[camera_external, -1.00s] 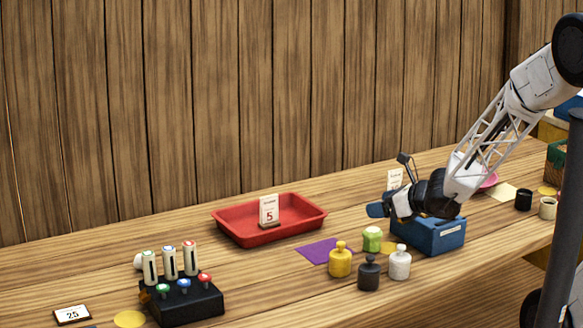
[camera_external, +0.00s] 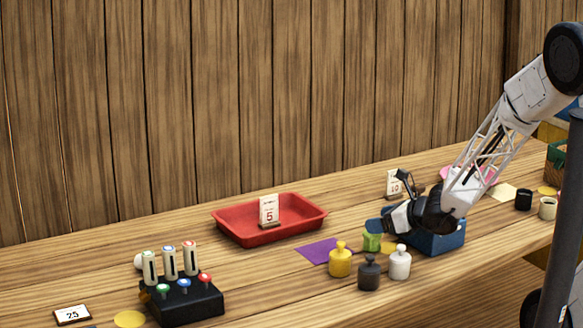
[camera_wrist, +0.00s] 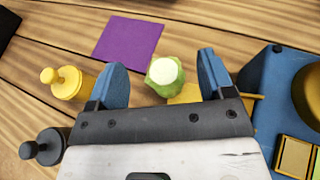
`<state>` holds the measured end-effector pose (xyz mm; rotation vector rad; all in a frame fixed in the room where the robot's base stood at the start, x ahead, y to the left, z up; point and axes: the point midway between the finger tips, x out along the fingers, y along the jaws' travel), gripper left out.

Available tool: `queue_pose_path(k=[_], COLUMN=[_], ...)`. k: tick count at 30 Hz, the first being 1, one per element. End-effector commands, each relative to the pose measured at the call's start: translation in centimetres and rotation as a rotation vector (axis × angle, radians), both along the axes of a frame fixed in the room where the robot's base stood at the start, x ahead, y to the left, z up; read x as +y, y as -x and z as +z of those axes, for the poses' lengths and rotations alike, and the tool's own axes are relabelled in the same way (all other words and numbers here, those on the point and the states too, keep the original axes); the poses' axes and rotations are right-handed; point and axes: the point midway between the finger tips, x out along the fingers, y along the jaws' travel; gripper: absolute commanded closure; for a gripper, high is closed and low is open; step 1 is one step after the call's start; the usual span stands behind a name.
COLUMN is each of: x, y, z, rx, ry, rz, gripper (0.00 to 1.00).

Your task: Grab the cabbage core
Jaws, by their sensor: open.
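The cabbage core (camera_external: 371,242) is a small green piece with a pale round top. It stands on the wooden table in front of the blue box. In the wrist view the cabbage core (camera_wrist: 165,75) lies between the two blue fingers of my gripper (camera_wrist: 163,75), a little nearer the right finger. My gripper (camera_external: 382,224) is open, and its fingers show no contact with the core. In the external view a finger covers the top of the core.
Yellow (camera_external: 340,261), black (camera_external: 368,273) and white (camera_external: 400,263) weights stand close by. A blue box (camera_external: 445,246) is right beside the core, under my wrist. A purple sheet (camera_external: 318,251) lies flat to the left. A red tray (camera_external: 240,236) stands farther left.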

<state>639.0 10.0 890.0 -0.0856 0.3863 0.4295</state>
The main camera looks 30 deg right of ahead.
Motion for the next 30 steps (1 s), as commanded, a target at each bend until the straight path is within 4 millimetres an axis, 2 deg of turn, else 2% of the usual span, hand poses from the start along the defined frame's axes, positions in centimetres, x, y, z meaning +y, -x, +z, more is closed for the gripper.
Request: queue_pose_path(k=[9,17,30], x=[0.2,1.1,1.2], y=[-0.3,-2.3,-2.5], z=[-3.1,-3.9,-4.0], rx=[0.0,0.0,0.0], ry=[0.0,-0.001,0.0], rz=[0.001,0.0,0.0], gripper=[0.25,0.25,0.25])
